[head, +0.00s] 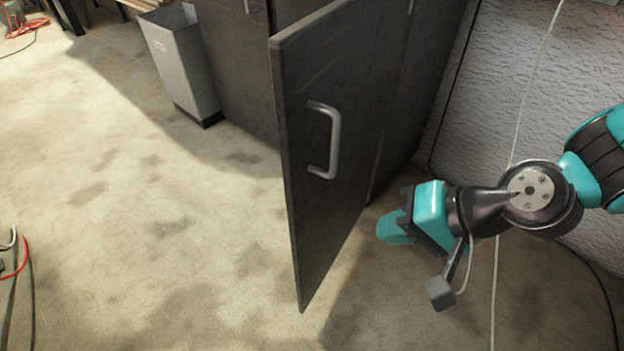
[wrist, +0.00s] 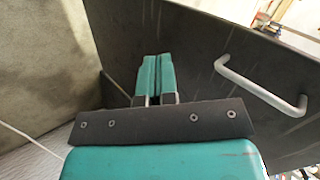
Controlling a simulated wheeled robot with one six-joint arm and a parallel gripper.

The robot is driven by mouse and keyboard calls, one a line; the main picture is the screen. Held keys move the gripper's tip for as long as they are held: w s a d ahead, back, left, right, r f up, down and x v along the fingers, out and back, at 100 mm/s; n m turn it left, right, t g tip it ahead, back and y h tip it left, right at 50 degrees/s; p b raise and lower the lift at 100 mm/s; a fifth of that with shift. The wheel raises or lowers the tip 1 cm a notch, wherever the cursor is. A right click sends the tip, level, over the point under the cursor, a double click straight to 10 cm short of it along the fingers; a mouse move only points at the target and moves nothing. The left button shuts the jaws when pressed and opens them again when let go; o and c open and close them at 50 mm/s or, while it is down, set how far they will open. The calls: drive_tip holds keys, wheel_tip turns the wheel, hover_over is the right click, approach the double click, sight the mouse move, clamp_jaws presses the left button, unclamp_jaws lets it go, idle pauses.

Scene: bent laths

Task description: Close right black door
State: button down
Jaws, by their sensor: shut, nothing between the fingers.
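The right black door (head: 325,190) stands open, swung out from its cabinet, with a silver bar handle (head: 333,140) on the face toward my arm. In the wrist view the door (wrist: 200,70) fills the upper right, and the handle (wrist: 262,88) is right of my fingers. My gripper (head: 388,228) is to the right of the door, low beside its handle face. In the wrist view my gripper (wrist: 157,65) has its two teal fingers together with nothing between them. I cannot tell whether the fingertips touch the door.
The dark cabinet (head: 238,65) stands behind the door. A grey bin (head: 180,65) stands to its left. A rough pale wall (head: 480,110) is at the right. Red and black cables (head: 18,265) lie at the left edge.

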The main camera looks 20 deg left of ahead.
drive_tip(key=a+m+p, duration=0.2)
drive_tip(key=p, duration=0.1)
drive_tip(key=m+t, duration=0.1)
approach(299, 222)
wheel_tip(299, 222, down, 4)
drive_tip(key=a, duration=0.3)
drive_tip(key=shift+w+a+f, duration=0.2)
drive_tip(key=shift+f, duration=0.2)
drive_tip(key=shift+w+a, duration=0.15)
drive_tip(key=shift+a, duration=0.35)
